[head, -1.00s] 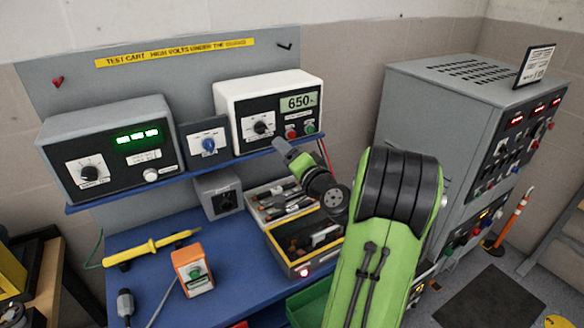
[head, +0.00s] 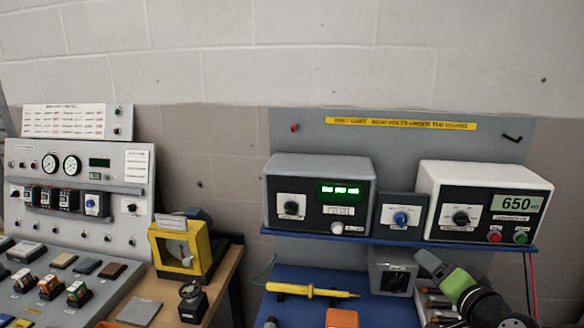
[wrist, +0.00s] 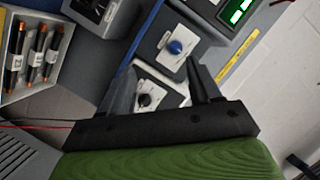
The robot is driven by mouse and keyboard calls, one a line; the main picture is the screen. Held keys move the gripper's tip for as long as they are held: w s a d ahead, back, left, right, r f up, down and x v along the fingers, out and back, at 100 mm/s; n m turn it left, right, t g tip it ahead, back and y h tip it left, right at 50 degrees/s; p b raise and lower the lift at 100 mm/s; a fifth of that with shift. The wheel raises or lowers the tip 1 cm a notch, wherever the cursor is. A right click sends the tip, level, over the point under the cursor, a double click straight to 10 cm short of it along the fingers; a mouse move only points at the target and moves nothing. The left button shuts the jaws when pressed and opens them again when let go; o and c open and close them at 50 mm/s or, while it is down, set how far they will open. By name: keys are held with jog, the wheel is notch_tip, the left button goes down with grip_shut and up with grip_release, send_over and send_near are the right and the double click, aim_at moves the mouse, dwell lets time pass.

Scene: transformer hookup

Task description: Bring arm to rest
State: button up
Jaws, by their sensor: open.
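My gripper (wrist: 160,88) is open and empty in the wrist view, its two dark fingers apart. Between and beyond the fingers are the white instrument with a black knob (wrist: 146,99) and the small box with a blue knob (wrist: 174,47). In the head view my arm shows at the lower right corner, in front of the cart's tool tray (head: 432,306). My gripper's fingertips are not clearly seen there. The gripper touches nothing that I can see.
The test cart's blue shelf (head: 320,238) carries a grey supply (head: 320,165), the blue-knob box (head: 402,217) and a white instrument (head: 482,178) reading 650. A yellow probe (head: 312,291) lies below. A grey control console (head: 78,180) and yellow device (head: 180,250) stand left.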

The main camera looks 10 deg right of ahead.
jog(key=s+a+f+n+g+y, duration=0.1)
jog(key=s+a+n+g, duration=0.15)
jog(key=a, duration=0.55)
jog(key=s+a+f+n+g+y, duration=0.1)
jog(key=a+n+g, duration=0.25)
jog(key=a, duration=0.45)
jog(key=s+a+f+n+g+h, duration=0.1)
jog(key=s+a+n+g, duration=0.1)
jog(key=s, duration=0.7)
jog(key=s+a+f+n+g, duration=0.1)
jog(key=s+a+n, duration=0.1)
jog(key=s, duration=0.7)
jog(key=shift+s+g+h, duration=0.4)
